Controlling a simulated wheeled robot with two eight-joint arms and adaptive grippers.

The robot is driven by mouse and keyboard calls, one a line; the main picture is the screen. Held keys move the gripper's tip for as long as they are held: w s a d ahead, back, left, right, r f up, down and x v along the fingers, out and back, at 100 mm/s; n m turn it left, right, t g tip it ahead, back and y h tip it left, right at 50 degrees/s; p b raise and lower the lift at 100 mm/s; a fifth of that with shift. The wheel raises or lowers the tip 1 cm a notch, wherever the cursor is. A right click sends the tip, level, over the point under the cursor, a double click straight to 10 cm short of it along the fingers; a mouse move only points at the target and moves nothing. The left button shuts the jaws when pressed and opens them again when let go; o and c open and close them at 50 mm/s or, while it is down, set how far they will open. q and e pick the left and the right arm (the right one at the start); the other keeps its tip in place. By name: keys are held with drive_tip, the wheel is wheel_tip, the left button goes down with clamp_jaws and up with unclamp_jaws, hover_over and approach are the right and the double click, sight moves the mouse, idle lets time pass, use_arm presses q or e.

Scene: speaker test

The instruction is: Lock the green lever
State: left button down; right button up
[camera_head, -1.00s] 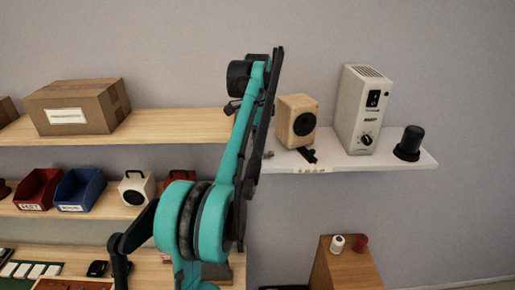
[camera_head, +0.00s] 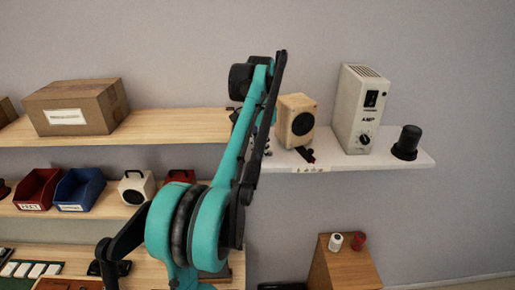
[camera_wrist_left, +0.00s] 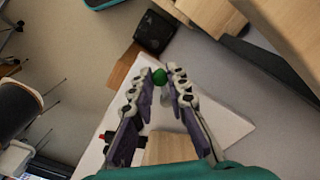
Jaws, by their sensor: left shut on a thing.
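In the left wrist view, a small round green knob (camera_wrist_left: 160,76), which I take for the green lever's end, sits between the fingertips of my left gripper (camera_wrist_left: 161,82). The two fingers close in on it from both sides. The rest of the lever is hidden or too small to make out. In the head view my teal arm rises in front of the shelves, and its gripper and the green knob are hidden there. My right gripper is in neither view.
A white shelf (camera_head: 360,160) on the right holds a wooden speaker (camera_head: 295,122), a white amplifier (camera_head: 351,112) and a black cylinder (camera_head: 406,142). A cardboard box (camera_head: 75,105), a red bin (camera_head: 38,188) and a blue bin (camera_head: 79,189) stand on wooden shelves left.

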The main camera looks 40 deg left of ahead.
use_arm(q)
drive_tip(key=d+n, duration=0.1)
drive_tip(key=n, duration=0.1)
drive_tip(key=d+n, duration=0.1)
drive_tip(key=n, duration=0.1)
drive_tip(key=shift+w+r+p, duration=0.1)
drive_tip(key=shift+w+p, duration=0.05)
drive_tip(key=shift+p, duration=0.25)
drive_tip(key=shift+w+d+n+p, duration=0.2)
drive_tip(key=shift+d+n, duration=0.15)
drive_tip(key=shift+n, duration=0.85)
drive_tip(key=shift+w+d+n+p, duration=0.1)
drive_tip(key=shift+w+d+n, duration=0.15)
drive_tip(key=shift+n, duration=0.95)
drive_tip(key=shift+d, duration=0.1)
drive_tip(key=c, duration=1.5)
unclamp_jaws()
wheel_tip(320, 180, up, 12)
drive_tip(key=shift+f, duration=0.1)
